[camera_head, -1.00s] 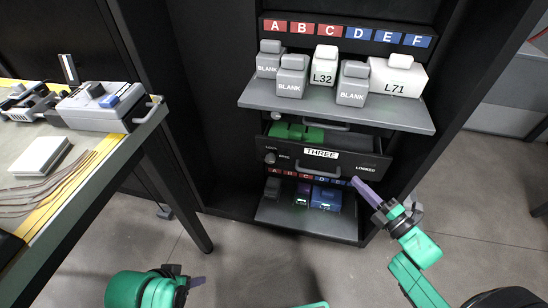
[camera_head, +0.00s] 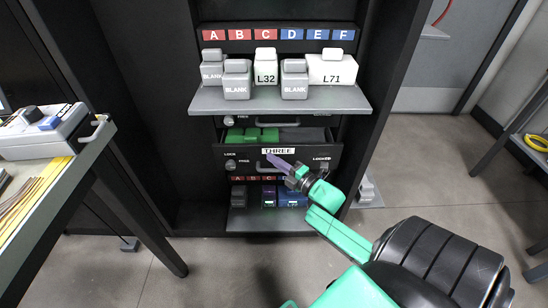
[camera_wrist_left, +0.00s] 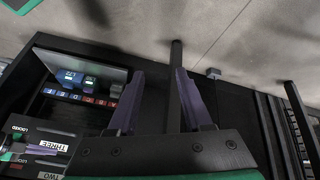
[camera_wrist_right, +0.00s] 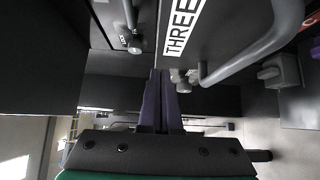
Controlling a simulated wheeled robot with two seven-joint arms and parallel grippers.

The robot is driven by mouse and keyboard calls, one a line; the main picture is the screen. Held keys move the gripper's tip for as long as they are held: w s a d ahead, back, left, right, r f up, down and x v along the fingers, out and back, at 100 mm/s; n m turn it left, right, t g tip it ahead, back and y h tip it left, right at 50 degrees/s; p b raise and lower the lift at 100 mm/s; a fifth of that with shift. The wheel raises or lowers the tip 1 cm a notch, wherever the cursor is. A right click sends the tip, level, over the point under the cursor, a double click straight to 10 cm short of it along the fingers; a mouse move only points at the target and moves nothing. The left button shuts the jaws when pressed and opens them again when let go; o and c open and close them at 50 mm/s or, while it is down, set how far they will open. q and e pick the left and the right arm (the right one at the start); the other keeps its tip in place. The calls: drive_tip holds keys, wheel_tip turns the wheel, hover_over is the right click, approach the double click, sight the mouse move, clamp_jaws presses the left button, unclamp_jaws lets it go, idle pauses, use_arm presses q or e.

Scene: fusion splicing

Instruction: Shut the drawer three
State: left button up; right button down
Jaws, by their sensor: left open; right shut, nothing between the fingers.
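Drawer three (camera_head: 252,159) is pulled out of the black cabinet, with green pieces (camera_head: 252,134) showing inside. Its front carries the THREE label (camera_head: 278,151), which also shows in the right wrist view (camera_wrist_right: 182,25). A curved grey handle (camera_wrist_right: 262,48) on the drawer front shows in that view. My left gripper (camera_wrist_left: 160,73) is open and empty in the left wrist view, away from the drawer, and is outside the head view.
Above the drawer, a grey shelf (camera_head: 280,104) juts out with several BLANK blocks, L32 and L71. Below it, an open compartment holds blue and dark modules (camera_head: 290,196). A workbench (camera_head: 60,190) stands at the left. Floor is clear in front of the cabinet.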

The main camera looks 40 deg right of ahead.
sight(280, 148)
drive_tip(key=shift+w+d+f+b, duration=0.15)
drive_tip(key=shift+w+d+b, duration=0.15)
drive_tip(key=shift+w+d, duration=0.55)
use_arm(q)
drive_tip(key=d, duration=0.1)
drive_tip(key=w+d+f+t+h, duration=0.1)
drive_tip(key=shift+d+f, duration=0.25)
drive_tip(key=shift+d, duration=0.1)
use_arm(e)
drive_tip(key=shift+w+d, duration=0.1)
drive_tip(key=shift+w, duration=0.15)
use_arm(q)
drive_tip(key=shift+w, duration=0.1)
use_arm(e)
drive_tip(key=shift+w, duration=0.15)
drive_tip(key=w+d+b, duration=0.2)
drive_tip(key=w+b, duration=0.1)
drive_tip(key=shift+d+f, duration=0.1)
drive_tip(key=shift+d, duration=0.05)
drive_tip(key=shift+w+d+b, duration=0.3)
drive_tip(key=shift+w+d, duration=0.05)
use_arm(q)
drive_tip(key=d+f+t+h, duration=0.2)
drive_tip(key=d+t, duration=0.2)
drive_tip(key=d, duration=0.1)
drive_tip(key=shift+w+d+f+n+t+h, duration=0.2)
drive_tip(key=shift+d+n+t+h, duration=0.1)
drive_tip(key=shift+n+t, duration=0.1)
use_arm(e)
drive_tip(key=shift+r, duration=0.25)
